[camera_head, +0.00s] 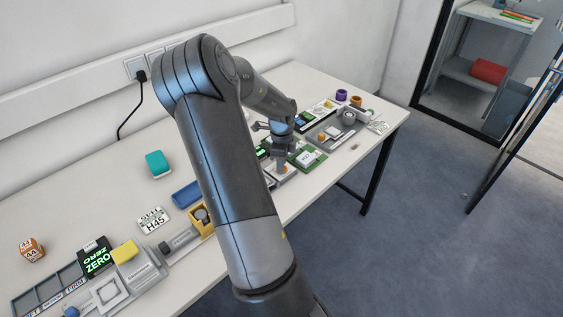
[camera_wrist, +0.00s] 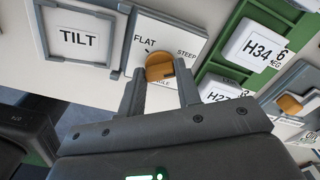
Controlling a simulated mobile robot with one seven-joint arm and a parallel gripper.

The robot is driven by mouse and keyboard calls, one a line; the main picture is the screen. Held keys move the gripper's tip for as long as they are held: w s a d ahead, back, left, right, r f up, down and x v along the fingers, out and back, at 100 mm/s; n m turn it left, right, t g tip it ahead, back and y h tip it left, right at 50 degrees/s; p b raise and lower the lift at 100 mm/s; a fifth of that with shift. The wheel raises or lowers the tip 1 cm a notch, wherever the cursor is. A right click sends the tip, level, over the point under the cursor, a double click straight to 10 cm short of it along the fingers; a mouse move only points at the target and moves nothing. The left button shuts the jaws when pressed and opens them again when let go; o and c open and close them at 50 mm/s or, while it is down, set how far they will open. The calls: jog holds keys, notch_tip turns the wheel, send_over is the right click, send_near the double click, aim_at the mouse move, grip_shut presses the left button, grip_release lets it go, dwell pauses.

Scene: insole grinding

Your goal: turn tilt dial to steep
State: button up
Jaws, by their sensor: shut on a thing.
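The tilt dial (camera_wrist: 159,66) is an orange knob on a white plate (camera_wrist: 180,33) marked FLAT at its upper left, STEEP at its right and ANGLE below. A framed TILT label (camera_wrist: 80,41) sits to its left. My gripper (camera_wrist: 160,76) has a finger on either side of the knob and is shut on it. In the head view my gripper (camera_head: 282,160) is low over the dial's plate near the table's front edge, and my arm hides part of the table.
Beside the dial is a green holder (camera_wrist: 217,62) with white blocks, one marked H34 (camera_wrist: 256,45). Another orange knob (camera_wrist: 289,104) lies beyond it. A grey tray (camera_head: 337,134) stands farther right. A teal block (camera_head: 158,163) and a ZERO display (camera_head: 97,259) are at left.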

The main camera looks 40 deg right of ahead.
jog(key=o, duration=1)
notch_tip(320, 180, up, 11)
jog(key=shift+f, duration=0.1)
dwell(0.3)
jog(key=s+a+r+n+t+y, duration=0.1)
jog(key=a+r+n, duration=0.5)
jog(key=a, duration=0.4)
jog(key=s+a+r+n+t+y, duration=0.15)
jog(key=a+r+n, duration=0.25)
jog(key=a+n, duration=0.55)
jog(key=s+a+r+n+t, duration=0.1)
jog(key=s+a+n, duration=0.3)
jog(key=a, duration=0.1)
jog(key=s+a+r+n+t+h, duration=0.1)
jog(key=s+a+r+n, duration=0.1)
jog(key=s+a+n, duration=0.2)
jog(key=s+a+r+n+t+h, duration=0.1)
jog(key=s+a+r+n, duration=0.1)
jog(key=s+a+n, duration=0.2)
jog(key=shift+s+a+r+n+h, duration=0.15)
jog(key=shift+a+n, duration=0.3)
jog(key=shift+a, duration=0.5)
jog(key=shift+s+a+n+h, duration=0.1)
jog(key=shift+s+a+n, duration=0.25)
jog(key=shift+a, duration=0.6)
